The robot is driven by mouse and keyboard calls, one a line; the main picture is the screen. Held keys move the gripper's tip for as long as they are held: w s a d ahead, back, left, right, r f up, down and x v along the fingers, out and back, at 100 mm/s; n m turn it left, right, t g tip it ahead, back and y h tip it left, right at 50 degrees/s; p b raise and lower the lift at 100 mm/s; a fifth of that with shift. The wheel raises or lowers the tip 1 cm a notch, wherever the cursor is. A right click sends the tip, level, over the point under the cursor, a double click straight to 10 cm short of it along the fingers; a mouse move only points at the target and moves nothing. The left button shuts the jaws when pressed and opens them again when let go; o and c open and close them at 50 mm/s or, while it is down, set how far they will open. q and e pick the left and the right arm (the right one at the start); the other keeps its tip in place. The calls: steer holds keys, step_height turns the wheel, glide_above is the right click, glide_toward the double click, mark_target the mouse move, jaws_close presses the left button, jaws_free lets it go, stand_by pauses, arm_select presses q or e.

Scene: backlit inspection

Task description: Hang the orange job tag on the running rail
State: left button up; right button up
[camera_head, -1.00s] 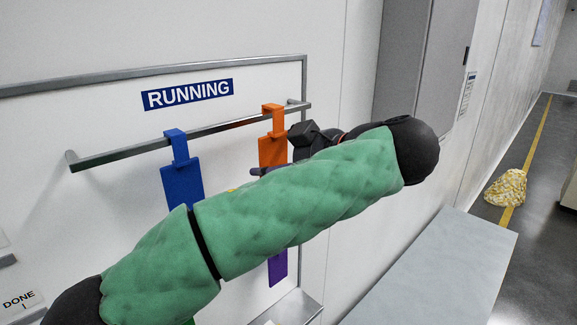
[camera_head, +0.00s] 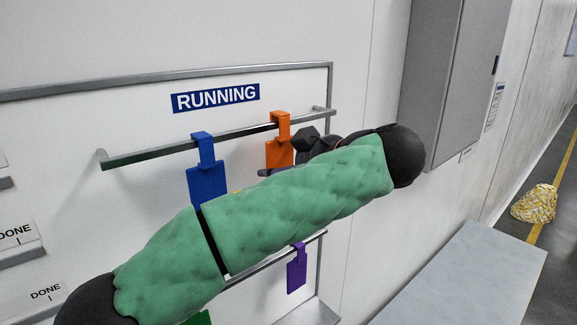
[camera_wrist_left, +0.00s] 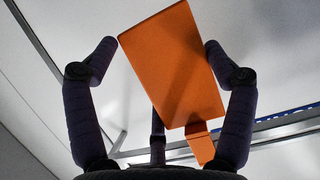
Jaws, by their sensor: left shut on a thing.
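The orange job tag (camera_head: 279,150) is at the right part of the running rail (camera_head: 240,132) in the head view. Its hook is at the bar and looks to be over it; I cannot tell whether the rail bears its weight. My left gripper (camera_head: 288,162) is at the tag's lower body, partly hidden by my green-sleeved arm. In the left wrist view the orange tag (camera_wrist_left: 172,62) lies tilted between the two fingers of my left gripper (camera_wrist_left: 163,64), which is shut on it. My right gripper is not in view.
A blue tag (camera_head: 207,183) hangs on the same rail, left of the orange one. A purple tag (camera_head: 297,270) hangs on a lower rail. The RUNNING sign (camera_head: 215,98) is above. A grey cabinet (camera_head: 440,80) and a pale bench top (camera_head: 440,275) are at right.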

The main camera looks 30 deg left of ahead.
arm_select(q)
steer(key=shift+f, duration=0.1)
stand_by(0.3)
steer(key=o, duration=0.9)
steer(key=shift+c, duration=0.2)
steer(key=v, duration=0.7)
steer(key=shift+d, duration=0.2)
steer(key=shift+s, duration=0.1)
